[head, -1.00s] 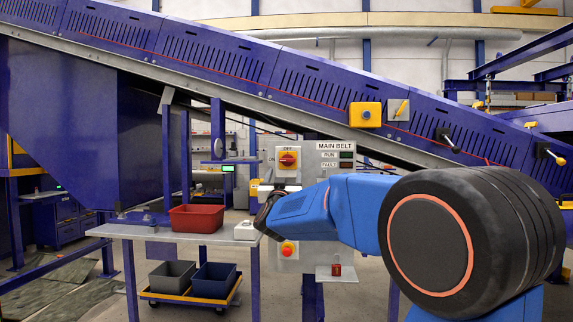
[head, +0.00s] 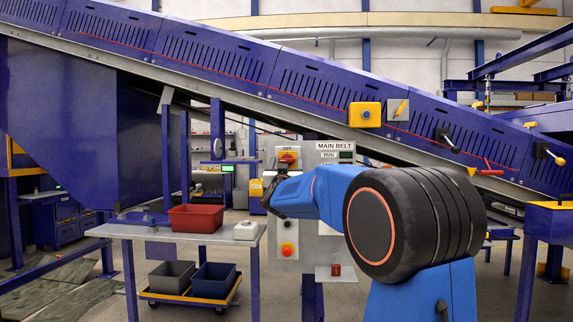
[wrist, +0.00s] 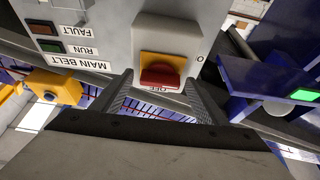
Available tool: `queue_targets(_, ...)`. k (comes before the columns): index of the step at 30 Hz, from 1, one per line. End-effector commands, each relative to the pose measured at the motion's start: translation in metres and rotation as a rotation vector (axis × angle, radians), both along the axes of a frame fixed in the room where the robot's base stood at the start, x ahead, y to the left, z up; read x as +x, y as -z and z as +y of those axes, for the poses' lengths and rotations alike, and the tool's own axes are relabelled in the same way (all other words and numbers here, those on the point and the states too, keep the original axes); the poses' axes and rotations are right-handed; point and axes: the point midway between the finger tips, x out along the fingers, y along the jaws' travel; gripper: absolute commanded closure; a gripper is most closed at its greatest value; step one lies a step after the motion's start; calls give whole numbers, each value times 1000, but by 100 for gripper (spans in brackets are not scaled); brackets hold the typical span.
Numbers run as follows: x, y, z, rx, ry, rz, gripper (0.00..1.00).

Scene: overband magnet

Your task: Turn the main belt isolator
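The main belt isolator is a red rotary knob (head: 288,156) on a yellow plate, on a grey panel labelled MAIN BELT. In the head view its lower part is partly hidden by my gripper (head: 270,180).
RUN and FAULT indicators (head: 346,155) sit beside the isolator. A red button (head: 287,250) is lower on the panel. A table (head: 150,233) with a red bin (head: 195,218) and a white box (head: 245,231) stands left. The sloping blue conveyor (head: 310,85) runs behind.

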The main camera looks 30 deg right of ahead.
Motion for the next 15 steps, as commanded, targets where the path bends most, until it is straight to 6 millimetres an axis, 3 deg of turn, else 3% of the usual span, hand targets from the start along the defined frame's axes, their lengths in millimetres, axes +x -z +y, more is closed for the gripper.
queue_targets(1, 0, 0, 0, 0, 0, 0, 45)
queue_targets(5, 0, 0, 0, 0, 0, 0, 74)
queue_targets(15, 0, 0, 1, 30, -1, -20, 74)
